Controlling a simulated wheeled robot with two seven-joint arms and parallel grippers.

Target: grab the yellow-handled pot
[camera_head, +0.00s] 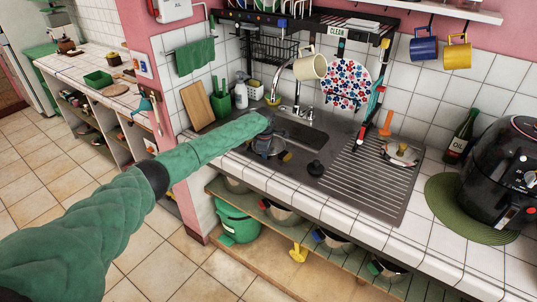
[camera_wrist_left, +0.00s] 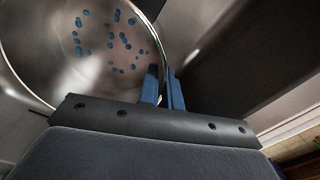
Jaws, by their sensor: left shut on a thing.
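My left arm reaches from the left over the sink, and my left gripper (camera_head: 268,143) is at the sink's left part. In the left wrist view, the blue fingers of my left gripper (camera_wrist_left: 163,88) are shut on the rim of a shiny metal pot (camera_wrist_left: 40,60) with blue spots in its bottom. The pot (camera_head: 266,150) is small and partly hidden by the gripper in the head view, with a dull yellowish piece at its right side. A bright yellow handle (camera_head: 298,252) shows on the lower shelf. My right gripper is not in view.
A black air fryer (camera_head: 505,170) stands at the right.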

